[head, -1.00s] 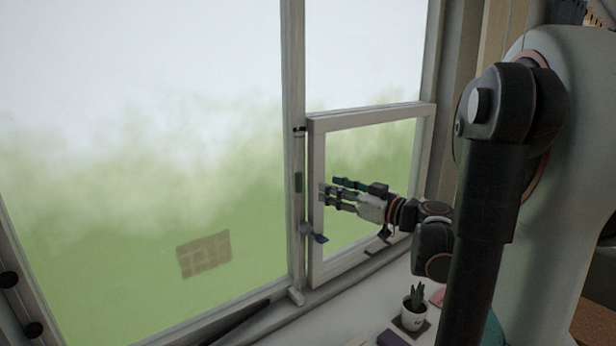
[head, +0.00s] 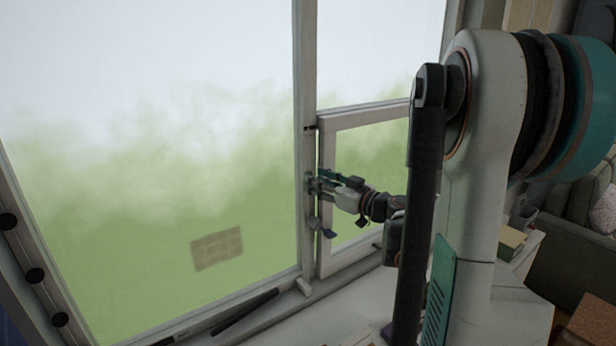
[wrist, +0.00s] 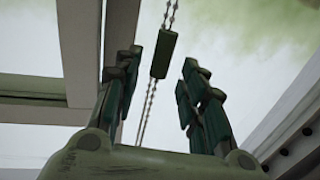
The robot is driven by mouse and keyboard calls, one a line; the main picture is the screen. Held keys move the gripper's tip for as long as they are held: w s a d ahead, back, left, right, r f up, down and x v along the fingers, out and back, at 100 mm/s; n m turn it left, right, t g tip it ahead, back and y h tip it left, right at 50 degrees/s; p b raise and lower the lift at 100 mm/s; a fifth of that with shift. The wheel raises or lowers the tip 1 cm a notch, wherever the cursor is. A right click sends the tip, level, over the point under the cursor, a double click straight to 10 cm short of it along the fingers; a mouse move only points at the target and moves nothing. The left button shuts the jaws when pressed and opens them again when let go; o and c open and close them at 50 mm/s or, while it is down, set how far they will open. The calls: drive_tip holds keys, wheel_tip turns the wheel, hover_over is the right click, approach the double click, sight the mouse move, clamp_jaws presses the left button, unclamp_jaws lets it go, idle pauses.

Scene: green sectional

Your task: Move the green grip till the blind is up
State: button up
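In the wrist view the green grip (wrist: 165,54) is a short dark green block on a thin bead chain (wrist: 170,14). My gripper (wrist: 162,66) has its fingers spread to either side, with gaps between them and the grip. The grip shows between the fingertips, and the fingers are not closed on it. In the head view my gripper (head: 320,184) is at the upright post between the large pane and the small window, and it hides the grip there. No blind fabric can be made out over the panes.
A pale sill (head: 345,300) runs underneath. A dark bar (head: 245,311) lies along the bottom of the large pane. A sofa (head: 565,255) stands at the right.

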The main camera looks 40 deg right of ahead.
drive_tip(key=shift+w+a, duration=0.15)
drive_tip(key=shift+w, duration=0.9)
drive_tip(key=shift+w+a, duration=0.15)
drive_tip(key=shift+w, duration=0.9)
clamp_jaws()
